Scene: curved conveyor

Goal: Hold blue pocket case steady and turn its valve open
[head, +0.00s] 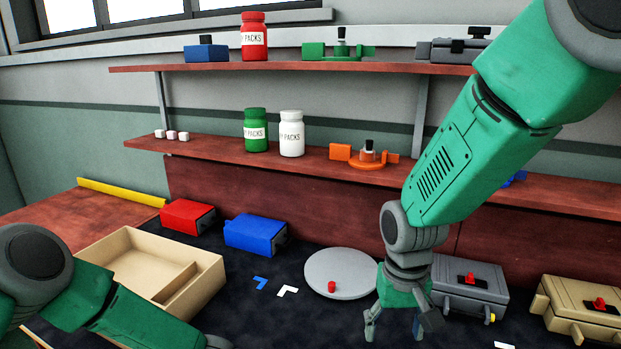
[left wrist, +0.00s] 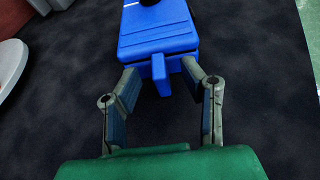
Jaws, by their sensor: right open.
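In the left wrist view a blue case (left wrist: 158,38) lies on the dark surface, with a short blue tab (left wrist: 161,74) pointing toward my gripper. A black part at its top edge is cut off, so I cannot make out the valve. My left gripper (left wrist: 160,82) is open, its fingers on either side of the tab with gaps visible. In the head view my left arm enters at the bottom left and its fingers are not clear. My right gripper (head: 397,322) is open and empty, pointing down in front of a grey case (head: 470,290).
A grey round plate (head: 350,272) with a red knob is left of my right gripper. A beige tray (head: 205,268), red box (head: 187,216) and blue box (head: 255,235) stand left. A tan case (head: 590,312) is at right. Shelves (head: 290,168) with bottles and valve parts run behind.

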